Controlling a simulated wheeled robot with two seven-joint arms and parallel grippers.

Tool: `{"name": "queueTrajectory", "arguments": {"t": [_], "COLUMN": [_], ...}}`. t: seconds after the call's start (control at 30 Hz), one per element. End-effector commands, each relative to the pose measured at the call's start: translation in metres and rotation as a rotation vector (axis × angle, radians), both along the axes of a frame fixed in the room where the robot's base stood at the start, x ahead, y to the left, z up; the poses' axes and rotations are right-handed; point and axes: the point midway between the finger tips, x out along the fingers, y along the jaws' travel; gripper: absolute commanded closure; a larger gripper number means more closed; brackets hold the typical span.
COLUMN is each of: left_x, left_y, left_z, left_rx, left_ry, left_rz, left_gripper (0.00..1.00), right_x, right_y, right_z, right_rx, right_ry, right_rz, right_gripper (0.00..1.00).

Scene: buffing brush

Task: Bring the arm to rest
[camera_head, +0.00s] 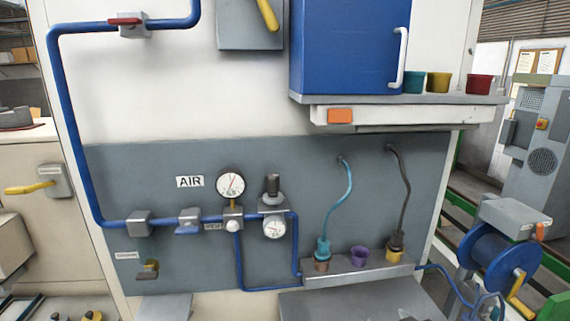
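Neither of my grippers nor my arms show in the head view. A grey panel (120,190) marked AIR fills the middle of the wall unit. It carries a blue pipe (75,150), an upper round gauge (230,184) and a lower round gauge (274,228). A teal-capped plug (323,247) on a teal hose and a yellow-collared plug (395,247) on a dark hose stand on a grey ledge (345,278). A purple cup (360,256) sits between them. I cannot tell any brush in this view.
A blue cabinet (345,45) with a white handle stands above a shelf (420,99). Teal (413,81), yellow (438,82) and red (480,84) cups stand on that shelf. A blue hose reel (492,262) is at the right. A yellow lever (30,188) sticks out at the left.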

Motion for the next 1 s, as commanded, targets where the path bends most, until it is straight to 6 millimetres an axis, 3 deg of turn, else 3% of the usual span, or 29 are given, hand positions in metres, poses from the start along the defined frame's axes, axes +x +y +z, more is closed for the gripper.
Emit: {"name": "queueTrajectory", "arguments": {"t": [0.03, 0.1, 0.2, 0.4, 0.63, 0.8, 1.0], "left_x": [0.0, 0.0, 0.001, 0.0, 0.001, -0.001, -0.001], "left_y": [0.0, 0.0, 0.0, 0.0, 0.0, 0.0, 0.0], "left_z": [0.0, 0.0, 0.0, 0.0, 0.0, -0.009, -0.019], "left_rx": [0.0, 0.0, 0.0, 0.0, 0.0, 0.0, 0.0], "left_ry": [0.0, -0.001, -0.001, -0.001, -0.002, 0.0, 0.0], "left_rz": [0.0, 0.0, 0.0, 0.0, 0.0, 0.0, 0.0], "left_gripper": [0.25, 0.25, 0.25, 0.25, 0.25, 0.25, 0.25], "right_x": [-0.029, -0.065, -0.113, -0.192, -0.271, -0.253, -0.249], "right_y": [-0.001, -0.006, -0.01, -0.012, -0.011, -0.009, -0.007], "right_z": [-0.036, -0.073, -0.111, -0.157, -0.184, -0.248, -0.333], "right_rx": [-0.007, -0.031, -0.055, -0.078, -0.08, -0.09, -0.092], "right_ry": [0.103, 0.231, 0.385, 0.626, 0.85, 0.861, 0.891], "right_rz": [-0.031, -0.065, -0.091, -0.105, -0.098, -0.094, -0.089], "right_gripper": [0.38, 0.38, 0.38, 0.38, 0.38, 0.38, 0.38]}}
